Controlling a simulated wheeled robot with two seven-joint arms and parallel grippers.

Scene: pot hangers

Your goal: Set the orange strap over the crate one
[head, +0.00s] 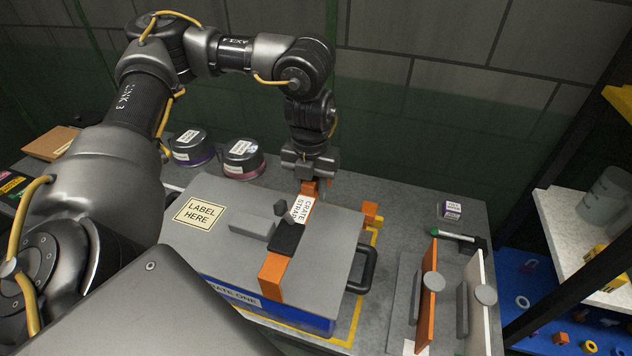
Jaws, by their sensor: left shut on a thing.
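The orange strap (272,272) lies across the grey lid of crate one (205,243), with a white "CRATE STRAP" label and a black buckle-like piece on it. Its near end bends down over the crate's blue front side. My left gripper (312,183) is shut on the strap's far end, above the back edge of the lid. The gripper hides part of that end, and I cannot tell whether the strap lies flat there. Crate one stands on a grey table inside a yellow outline. My right gripper is not in view.
Two dark round tins (243,158) (192,147) stand behind the crate. A black handle (362,268) sticks out at its right side. Further right are a small labelled box (450,210), a green-tipped marker (452,236) and an upright orange panel (427,295). A shelf rack stands at far right.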

